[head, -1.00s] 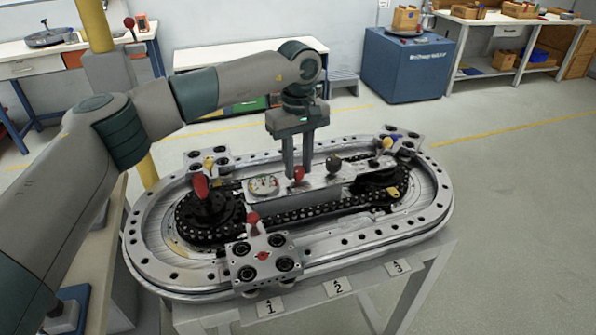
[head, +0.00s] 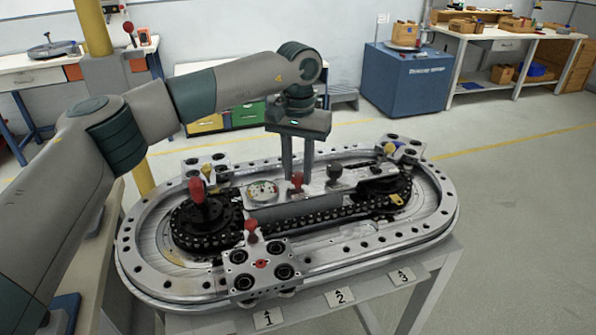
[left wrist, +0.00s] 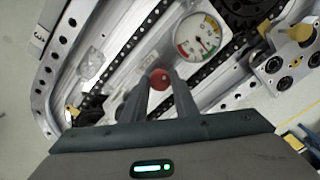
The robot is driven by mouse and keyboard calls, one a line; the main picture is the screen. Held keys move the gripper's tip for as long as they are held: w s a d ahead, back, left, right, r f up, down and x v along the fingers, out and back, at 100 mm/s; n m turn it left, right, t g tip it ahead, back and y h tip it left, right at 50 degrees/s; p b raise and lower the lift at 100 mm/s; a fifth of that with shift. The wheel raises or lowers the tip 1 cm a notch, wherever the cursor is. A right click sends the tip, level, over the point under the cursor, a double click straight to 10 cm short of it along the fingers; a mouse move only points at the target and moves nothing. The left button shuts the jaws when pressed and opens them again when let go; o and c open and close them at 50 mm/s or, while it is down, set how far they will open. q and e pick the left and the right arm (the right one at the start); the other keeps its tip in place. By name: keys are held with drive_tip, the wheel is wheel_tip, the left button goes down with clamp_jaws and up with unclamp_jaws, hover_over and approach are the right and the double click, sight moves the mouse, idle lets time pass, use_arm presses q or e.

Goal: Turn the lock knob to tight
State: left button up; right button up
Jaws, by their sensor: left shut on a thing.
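A red knob (head: 297,181) stands on the raised grey panel (head: 295,208) in the middle of the ring track. It also shows between the fingertips in the left wrist view (left wrist: 160,79). My left gripper (head: 298,174) points down from above with its two fingers shut on this knob. In the left wrist view my left gripper (left wrist: 161,86) has one finger on each side of it. A round gauge (head: 262,190) with coloured bands lies beside the knob and also shows in the left wrist view (left wrist: 197,35). Any tight marking is too small to read. My right gripper is not in view.
A red-topped lever (head: 196,190) rises at the track's left, and a carriage with a red knob (head: 252,226) sits at the front. A chain (head: 310,217) runs along the panel's front.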

sight(298, 175)
use_arm(q)
drive_tip(key=shift+r+m, duration=0.1)
drive_tip(key=shift+m, duration=0.4)
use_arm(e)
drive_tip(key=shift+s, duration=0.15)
use_arm(q)
drive_tip(key=o, duration=1.1)
drive_tip(key=shift+c, duration=0.2)
drive_tip(key=shift+r, duration=0.1)
drive_tip(key=shift+r, duration=0.6)
wheel_tip(298, 175, up, 16)
drive_tip(key=b, duration=0.1)
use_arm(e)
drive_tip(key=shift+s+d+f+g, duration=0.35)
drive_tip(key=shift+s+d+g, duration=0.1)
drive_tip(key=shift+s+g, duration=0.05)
